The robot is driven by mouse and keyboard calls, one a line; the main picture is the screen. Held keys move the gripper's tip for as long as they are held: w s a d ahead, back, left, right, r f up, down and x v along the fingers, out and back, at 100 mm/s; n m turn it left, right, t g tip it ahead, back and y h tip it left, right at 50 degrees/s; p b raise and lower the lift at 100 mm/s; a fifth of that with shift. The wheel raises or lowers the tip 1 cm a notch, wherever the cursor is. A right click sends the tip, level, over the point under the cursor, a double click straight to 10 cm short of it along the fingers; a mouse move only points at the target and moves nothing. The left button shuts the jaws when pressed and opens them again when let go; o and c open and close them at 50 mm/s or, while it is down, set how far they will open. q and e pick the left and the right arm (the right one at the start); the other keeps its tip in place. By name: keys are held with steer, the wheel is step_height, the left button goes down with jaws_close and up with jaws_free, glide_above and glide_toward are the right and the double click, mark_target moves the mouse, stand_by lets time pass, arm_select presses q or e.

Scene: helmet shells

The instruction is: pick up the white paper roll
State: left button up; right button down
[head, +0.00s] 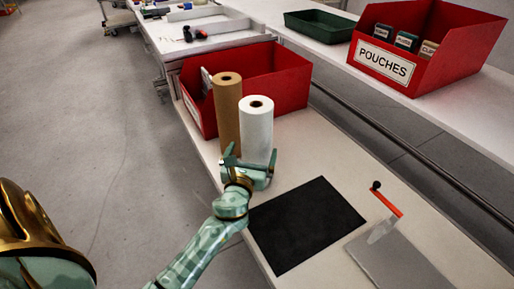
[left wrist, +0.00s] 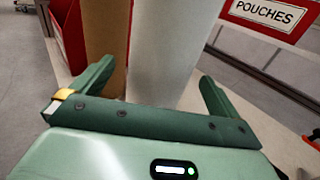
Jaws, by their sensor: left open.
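The white paper roll (head: 257,132) stands upright on the pale table, just right of a taller brown roll (head: 228,108). My left gripper (head: 250,162) is at the near side of the white roll, low down, with its jaws open. In the left wrist view the white roll (left wrist: 162,45) stands ahead of the open fingers (left wrist: 150,90), and the brown roll (left wrist: 106,40) is ahead of the left finger. I cannot tell whether a finger touches either roll. The gripper hides the white roll's base. My right gripper is not in view.
A red bin (head: 277,80) stands behind the rolls. A black mat (head: 305,222) lies in front, with a grey plate (head: 400,262) and a red-handled scraper (head: 386,200) to its right. A red POUCHES bin (head: 455,50) and a green tray (head: 320,27) are on the back shelf.

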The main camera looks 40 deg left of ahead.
arm_select(q)
steer(key=x, duration=0.3)
steer(key=b+x, duration=0.1)
steer(key=shift+w+a+r, duration=0.15)
steer(key=shift+w+r, duration=0.1)
steer(key=shift+w, duration=0.3)
steer(key=shift+r, duration=0.15)
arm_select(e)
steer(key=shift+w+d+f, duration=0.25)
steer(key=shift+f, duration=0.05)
